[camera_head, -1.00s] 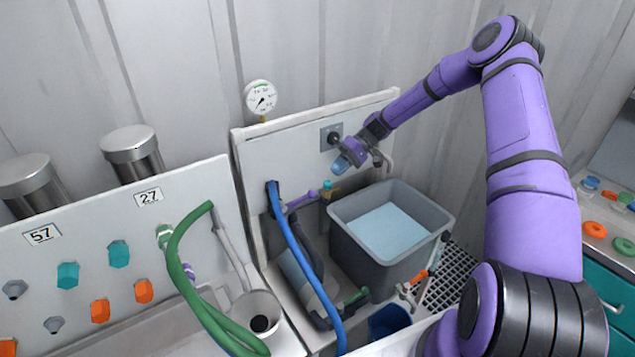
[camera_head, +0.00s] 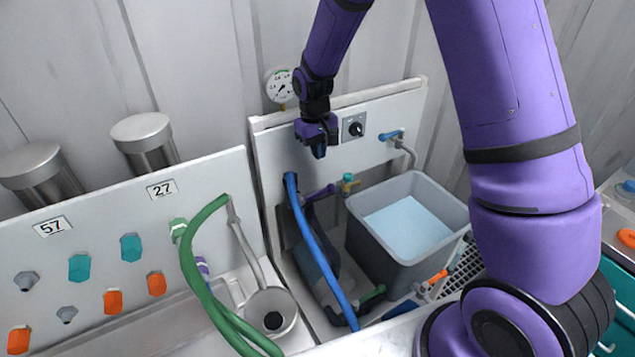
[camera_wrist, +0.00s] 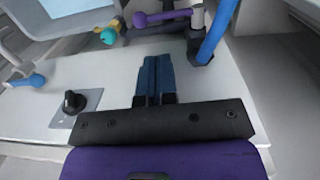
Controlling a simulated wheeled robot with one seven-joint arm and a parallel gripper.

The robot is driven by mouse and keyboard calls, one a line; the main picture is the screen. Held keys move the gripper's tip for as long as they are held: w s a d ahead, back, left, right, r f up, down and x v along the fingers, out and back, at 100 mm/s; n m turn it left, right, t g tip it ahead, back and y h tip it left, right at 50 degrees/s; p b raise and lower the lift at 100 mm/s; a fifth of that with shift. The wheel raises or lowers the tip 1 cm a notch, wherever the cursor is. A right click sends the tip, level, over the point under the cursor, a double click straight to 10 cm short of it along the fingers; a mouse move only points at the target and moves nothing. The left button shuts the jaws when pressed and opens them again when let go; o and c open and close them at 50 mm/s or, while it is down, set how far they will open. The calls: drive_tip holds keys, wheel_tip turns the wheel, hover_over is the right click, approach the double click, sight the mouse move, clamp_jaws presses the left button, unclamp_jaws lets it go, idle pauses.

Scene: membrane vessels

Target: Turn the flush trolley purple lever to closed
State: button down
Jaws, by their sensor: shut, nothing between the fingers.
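The purple lever (camera_head: 318,194) of the flush trolley sits low on the white panel (camera_head: 375,150), between the blue hose and a teal-knobbed brass valve. In the wrist view the purple lever (camera_wrist: 165,16) lies at the top, its round knob pointing left. My gripper (camera_head: 319,152) is in front of the upper panel, above the lever and apart from it. In the wrist view its fingers (camera_wrist: 155,65) are together with nothing between them, pointing towards the lever.
A blue hose (camera_head: 310,240) hangs beside the lever. A grey tub of water (camera_head: 372,228) stands to the right. A black knob (camera_head: 356,129) and a blue lever (camera_head: 391,135) are on the panel. A green hose (camera_head: 190,250) is at left.

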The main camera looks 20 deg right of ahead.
sight(321, 192)
drive_tip(key=shift+t+h, duration=0.3)
drive_tip(key=f, duration=1.2)
drive_tip(key=shift+w+d+f, duration=0.1)
drive_tip(key=shift+d, duration=0.15)
drive_tip(key=shift+d+f, duration=0.2)
drive_tip(key=shift+f, duration=0.4)
drive_tip(key=shift+s+f, duration=0.2)
